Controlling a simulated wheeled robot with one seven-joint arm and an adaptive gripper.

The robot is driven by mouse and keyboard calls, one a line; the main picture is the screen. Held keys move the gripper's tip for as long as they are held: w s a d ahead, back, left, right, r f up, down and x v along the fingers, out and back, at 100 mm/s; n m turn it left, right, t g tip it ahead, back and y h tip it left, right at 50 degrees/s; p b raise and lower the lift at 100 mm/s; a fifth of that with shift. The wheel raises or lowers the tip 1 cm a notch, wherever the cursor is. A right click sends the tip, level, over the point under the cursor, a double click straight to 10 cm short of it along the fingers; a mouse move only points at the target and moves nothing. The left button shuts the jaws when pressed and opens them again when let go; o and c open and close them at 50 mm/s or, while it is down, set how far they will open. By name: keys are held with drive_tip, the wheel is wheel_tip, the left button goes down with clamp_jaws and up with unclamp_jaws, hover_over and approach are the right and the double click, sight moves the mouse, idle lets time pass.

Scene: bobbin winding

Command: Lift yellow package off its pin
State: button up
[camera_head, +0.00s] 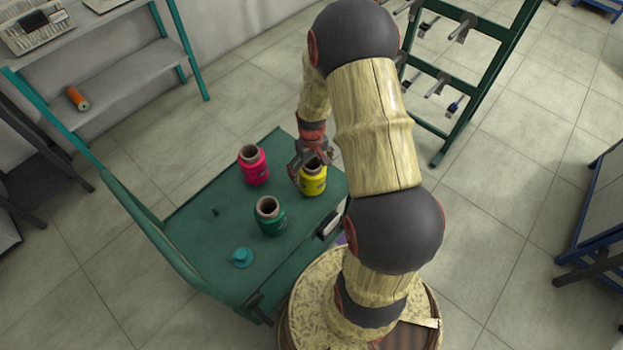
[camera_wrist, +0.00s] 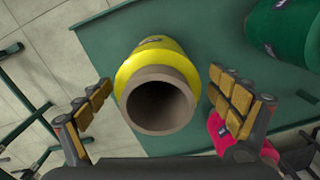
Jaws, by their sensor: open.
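The yellow package (camera_head: 313,181) stands upright on the green cart (camera_head: 190,238), near the cart's right corner. In the wrist view the yellow package (camera_wrist: 157,62) shows from above, with its brown hollow core pointing at the camera. My gripper (camera_head: 311,160) is at the top of this package. In the wrist view my gripper (camera_wrist: 160,108) is open, with one finger on each side of the core and visible gaps to both. The pin under the package is hidden; the inside of the core is dark.
A pink package (camera_head: 254,168) and a green package (camera_head: 270,219) stand close by on the cart. A bare pin (camera_head: 215,212) and a teal piece (camera_head: 242,257) are also on it. A green rack (camera_head: 450,85) stands behind. An orange bobbin (camera_head: 77,98) lies on a shelf.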

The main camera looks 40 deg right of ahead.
wheel_tip(320, 180, down, 4)
drive_tip(key=shift+b, duration=0.75)
drive_tip(key=shift+r, duration=0.1)
drive_tip(key=shift+c, duration=1.3)
drive_tip(key=c, duration=1.1)
drive_tip(key=shift+c, duration=0.7)
